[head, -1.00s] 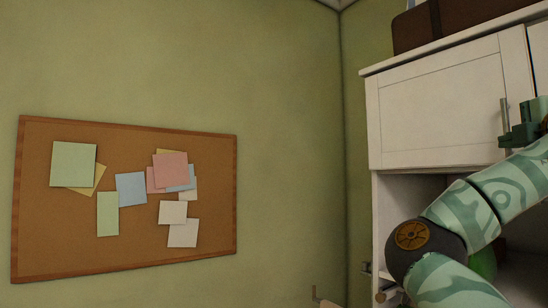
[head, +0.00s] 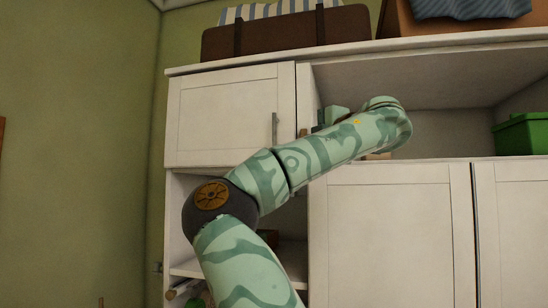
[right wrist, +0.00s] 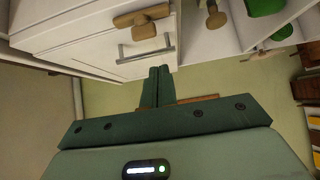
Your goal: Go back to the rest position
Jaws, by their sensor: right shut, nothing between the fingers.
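My right arm rises through the middle of the head view, bent at the elbow, in front of the white cabinet (head: 395,215). Part of my right gripper (head: 335,114) shows behind the forearm, near the upper compartment; its fingertips are hidden there. In the right wrist view my right gripper (right wrist: 158,75) is shut with nothing between the fingers. The tips lie just below a white front with a metal handle (right wrist: 145,58); I cannot tell whether they touch it. My left gripper is in neither view.
A brown suitcase (head: 285,38) and an orange-brown box (head: 398,22) with blue cloth sit on top of the cabinet. A green box (head: 522,134) stands in the open upper compartment at right. Open shelves lie behind my arm. The green wall (head: 75,150) at left is clear.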

